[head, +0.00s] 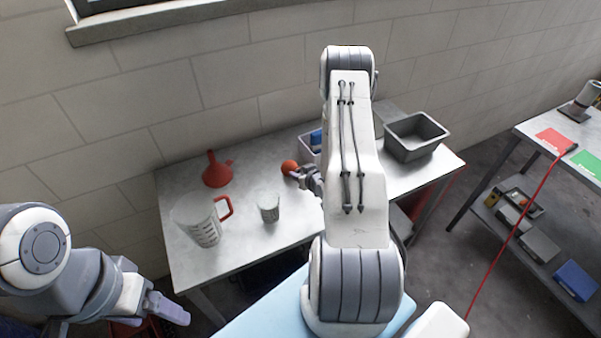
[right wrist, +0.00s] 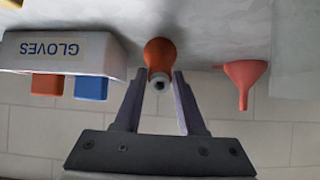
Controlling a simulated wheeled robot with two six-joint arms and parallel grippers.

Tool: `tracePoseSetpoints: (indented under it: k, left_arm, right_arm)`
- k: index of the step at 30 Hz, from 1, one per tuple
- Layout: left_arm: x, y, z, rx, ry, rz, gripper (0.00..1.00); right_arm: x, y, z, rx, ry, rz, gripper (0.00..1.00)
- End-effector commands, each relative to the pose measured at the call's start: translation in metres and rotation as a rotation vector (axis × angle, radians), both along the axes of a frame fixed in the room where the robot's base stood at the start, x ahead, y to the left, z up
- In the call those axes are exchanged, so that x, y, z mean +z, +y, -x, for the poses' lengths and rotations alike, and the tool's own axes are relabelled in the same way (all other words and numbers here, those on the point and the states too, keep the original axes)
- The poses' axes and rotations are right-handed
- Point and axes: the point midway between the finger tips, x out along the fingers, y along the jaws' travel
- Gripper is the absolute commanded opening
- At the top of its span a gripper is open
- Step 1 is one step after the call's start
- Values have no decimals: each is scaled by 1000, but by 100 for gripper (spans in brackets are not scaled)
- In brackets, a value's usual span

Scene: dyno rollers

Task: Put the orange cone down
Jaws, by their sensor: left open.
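The orange cone (head: 289,167) is at the tip of my right gripper (head: 297,173), over or on the grey table. In the right wrist view the orange cone (right wrist: 160,52) looks rounded, with a pale tip and dark end facing the camera. That tip lies between the two fingertips of my right gripper (right wrist: 161,76), with finger beside it on each side. I cannot tell whether the fingers touch it or whether its base rests on the table. My left gripper (head: 168,309) is open and empty at the lower left, off the table.
On the table (head: 250,245) stand a red funnel (head: 217,172), a measuring jug (head: 197,218), a small beaker (head: 268,207) and a grey bin (head: 413,137). A gloves box (right wrist: 65,52) is beside the cone. A second table (head: 520,135) is at right.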

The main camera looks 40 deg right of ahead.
Motion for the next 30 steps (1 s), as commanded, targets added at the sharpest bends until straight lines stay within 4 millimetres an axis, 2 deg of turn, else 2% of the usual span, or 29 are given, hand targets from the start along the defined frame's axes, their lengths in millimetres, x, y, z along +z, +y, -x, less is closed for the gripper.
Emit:
tracePoseSetpoints:
  k: [1,2,14,19,30]
  left_arm:
    - [0,0,0,0,0,0,79]
    - [0,0,0,0,0,0,79]
    - [6,0,0,0,0,0,79]
    - [-7,0,0,0,0,0,79]
    - [-27,0,0,-2,0,0,79]
  right_arm:
    - [0,0,0,0,0,0,60]
    - [0,0,0,0,0,0,67]
    - [6,0,0,0,0,0,67]
    - [15,4,20,-3,1,-1,67]
    - [60,19,80,-4,-1,0,67]
